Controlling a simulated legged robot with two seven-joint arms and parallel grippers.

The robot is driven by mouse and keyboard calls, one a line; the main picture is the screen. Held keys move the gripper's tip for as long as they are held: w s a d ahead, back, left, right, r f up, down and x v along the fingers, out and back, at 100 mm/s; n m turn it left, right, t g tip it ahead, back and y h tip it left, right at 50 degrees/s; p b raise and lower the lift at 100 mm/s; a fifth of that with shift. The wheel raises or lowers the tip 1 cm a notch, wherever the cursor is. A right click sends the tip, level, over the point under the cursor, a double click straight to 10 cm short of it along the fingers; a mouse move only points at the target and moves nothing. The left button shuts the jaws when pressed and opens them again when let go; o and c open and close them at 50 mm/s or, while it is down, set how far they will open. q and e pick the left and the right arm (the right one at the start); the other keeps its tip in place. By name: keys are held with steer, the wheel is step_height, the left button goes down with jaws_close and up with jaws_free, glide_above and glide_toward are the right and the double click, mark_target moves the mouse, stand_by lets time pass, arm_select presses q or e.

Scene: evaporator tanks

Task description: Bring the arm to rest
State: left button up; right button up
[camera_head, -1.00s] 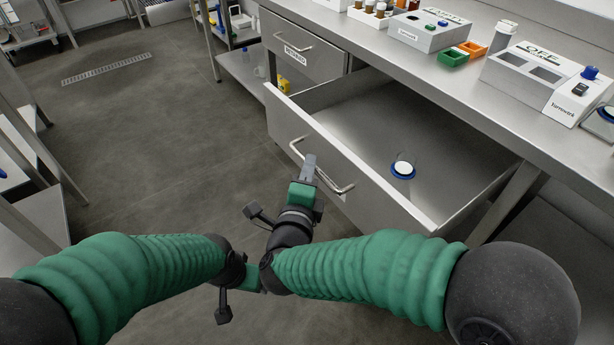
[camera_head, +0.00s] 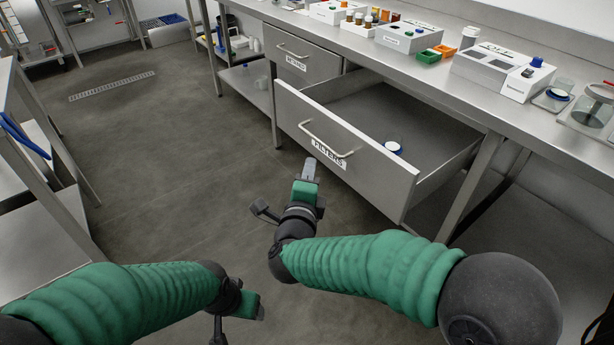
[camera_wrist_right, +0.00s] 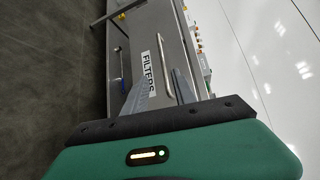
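My right gripper (camera_head: 310,168) is in front of the pulled-out drawer (camera_head: 375,172) labelled FILTERS, below and left of its handle (camera_head: 325,140) and apart from it. In the right wrist view its two grey fingers (camera_wrist_right: 162,90) stand apart with nothing held between them. The drawer's label (camera_wrist_right: 150,72) and handle show beyond the fingers. My left gripper (camera_head: 250,304) hangs low at the bottom centre of the head view. Its fingers cannot be made out.
The bench top (camera_head: 440,75) carries a scale, boxes and bottles. A closed drawer (camera_head: 300,55) is further left. A metal rack (camera_head: 40,190) stands at the left. The floor (camera_head: 170,150) between is clear.

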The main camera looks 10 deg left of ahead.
steer(key=s+d+f+n+g+y, duration=0.2)
steer(key=s+d+f+n+g, duration=0.4)
steer(key=d+f+n, duration=0.6)
steer(key=s+d+f+n+g+h, duration=0.1)
steer(key=s+d+f+n+g, duration=0.25)
steer(key=s+d, duration=0.5)
steer(key=s+d+f+n+g+h, duration=0.2)
steer(key=s+d+f+n+g, duration=0.15)
steer(key=s+d, duration=0.5)
steer(key=w+r+p+v, duration=0.1)
steer(key=w+p+v, duration=0.2)
steer(key=p+v, duration=1.3)
steer(key=w+d+r+p+v, duration=0.1)
steer(key=w+p+v, duration=0.3)
steer(key=p+v, duration=1.3)
steer(key=shift+a+r+g+p, duration=0.3)
steer(key=shift+a+r+p, duration=0.05)
steer(key=shift+p, duration=0.35)
